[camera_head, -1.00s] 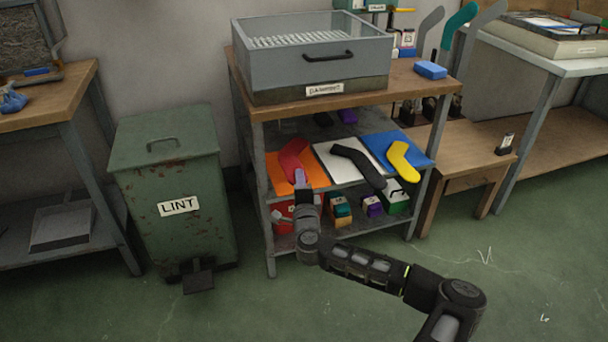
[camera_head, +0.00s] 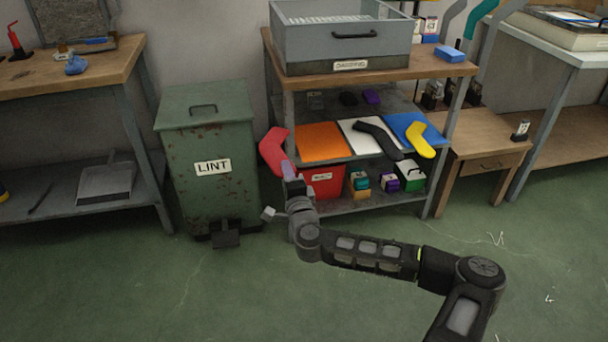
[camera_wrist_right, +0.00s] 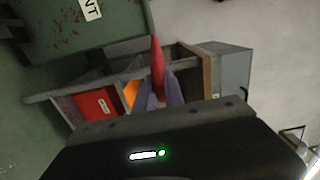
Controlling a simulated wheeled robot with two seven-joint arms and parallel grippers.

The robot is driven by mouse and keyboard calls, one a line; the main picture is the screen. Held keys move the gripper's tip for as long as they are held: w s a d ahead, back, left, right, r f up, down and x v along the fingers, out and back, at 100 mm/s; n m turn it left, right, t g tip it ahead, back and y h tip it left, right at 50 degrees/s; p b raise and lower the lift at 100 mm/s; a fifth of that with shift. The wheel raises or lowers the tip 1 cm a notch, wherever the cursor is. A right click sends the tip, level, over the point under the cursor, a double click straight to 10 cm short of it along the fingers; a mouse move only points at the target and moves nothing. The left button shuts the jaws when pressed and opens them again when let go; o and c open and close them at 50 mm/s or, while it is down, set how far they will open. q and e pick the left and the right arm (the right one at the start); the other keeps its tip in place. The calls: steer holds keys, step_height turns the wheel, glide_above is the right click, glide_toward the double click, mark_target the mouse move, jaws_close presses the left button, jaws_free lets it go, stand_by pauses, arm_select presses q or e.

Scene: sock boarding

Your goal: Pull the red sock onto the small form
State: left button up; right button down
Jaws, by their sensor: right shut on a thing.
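My right gripper (camera_head: 288,172) is shut on the red sock (camera_head: 273,150) and holds it up in front of the gap between the lint bin and the shelf unit. The sock is bent and sticks up from the fingertips. In the right wrist view the sock (camera_wrist_right: 158,62) shows nearly edge-on between the purple fingers (camera_wrist_right: 160,88). Upright forms stand at the upper right: a grey one (camera_head: 453,15), a teal one (camera_head: 482,17) and another grey one (camera_head: 502,20). Their tops are cut off, and I cannot tell which is the small one. My left gripper is out of view.
The orange mat (camera_head: 321,142) is bare. A black sock (camera_head: 380,140) lies on a white mat and a yellow sock (camera_head: 420,140) on a blue mat. The green lint bin (camera_head: 208,140) stands left of the shelf. A grey dampening box (camera_head: 345,50) sits on top.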

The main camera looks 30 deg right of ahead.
steer(key=s+a+r+n+y, duration=0.2)
steer(key=a+r+y, duration=0.1)
steer(key=a, duration=0.7)
steer(key=s+a+r+n+y, duration=0.2)
steer(key=a+r+y, duration=0.2)
steer(key=a, duration=0.6)
steer(key=s+a+r+n+y, duration=0.2)
steer(key=a+r+n+y, duration=0.1)
steer(key=a, duration=0.7)
steer(key=shift+s+a+r+y, duration=0.15)
steer(key=shift+s+a+y, duration=0.05)
steer(key=shift+s+y, duration=0.25)
